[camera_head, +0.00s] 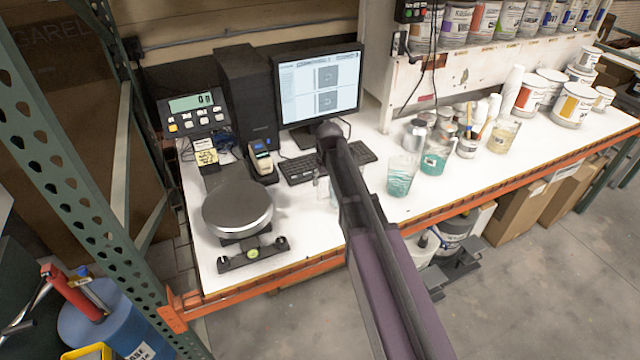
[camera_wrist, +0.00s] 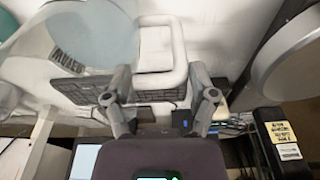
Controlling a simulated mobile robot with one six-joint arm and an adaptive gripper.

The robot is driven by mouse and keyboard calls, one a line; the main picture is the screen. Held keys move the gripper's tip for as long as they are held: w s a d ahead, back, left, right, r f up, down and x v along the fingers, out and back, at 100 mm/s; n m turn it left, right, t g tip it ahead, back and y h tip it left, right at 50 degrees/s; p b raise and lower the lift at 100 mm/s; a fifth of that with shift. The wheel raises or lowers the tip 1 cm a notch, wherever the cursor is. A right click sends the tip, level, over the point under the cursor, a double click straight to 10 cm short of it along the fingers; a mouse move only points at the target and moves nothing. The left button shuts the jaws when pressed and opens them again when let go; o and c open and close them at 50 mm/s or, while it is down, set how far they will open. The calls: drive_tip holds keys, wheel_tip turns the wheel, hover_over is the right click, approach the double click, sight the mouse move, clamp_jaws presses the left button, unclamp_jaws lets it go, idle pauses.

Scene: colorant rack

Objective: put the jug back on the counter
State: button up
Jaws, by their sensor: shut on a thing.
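My gripper (camera_wrist: 161,72) is shut on this pale part, one finger at each side. In the head view a narrow strip of the jug (camera_head: 334,196) shows; my arm hides most of it and the gripper. It is over the white counter (camera_head: 300,240), in front of the keyboard (camera_head: 300,170). I cannot tell whether its base touches the counter.
A round scale (camera_head: 238,208) stands left, with a small stand and bubble level (camera_head: 253,253) before it. A scanner (camera_head: 262,160) and monitor (camera_head: 320,85) are behind. Teal-filled beakers (camera_head: 400,180) (camera_head: 435,160) and paint cans (camera_head: 572,105) stand right. Some front counter is clear.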

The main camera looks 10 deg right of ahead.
drive_tip(key=shift+w+a, duration=0.3)
drive_tip(key=shift+w, duration=0.55)
drive_tip(key=shift+w+a+f+b, duration=0.1)
drive_tip(key=shift+w+f+b, duration=0.1)
drive_tip(key=shift+f+b, duration=0.45)
drive_tip(key=shift+w+a+f+b, duration=0.1)
drive_tip(key=shift+w+f+b, duration=0.1)
drive_tip(key=shift+f+b, duration=0.4)
drive_tip(key=shift+w+a+f+b, duration=0.1)
drive_tip(key=shift+w+f+b, duration=0.1)
drive_tip(key=shift+f+b, duration=0.45)
drive_tip(key=o, duration=1.2)
drive_tip(key=shift+r, duration=0.1)
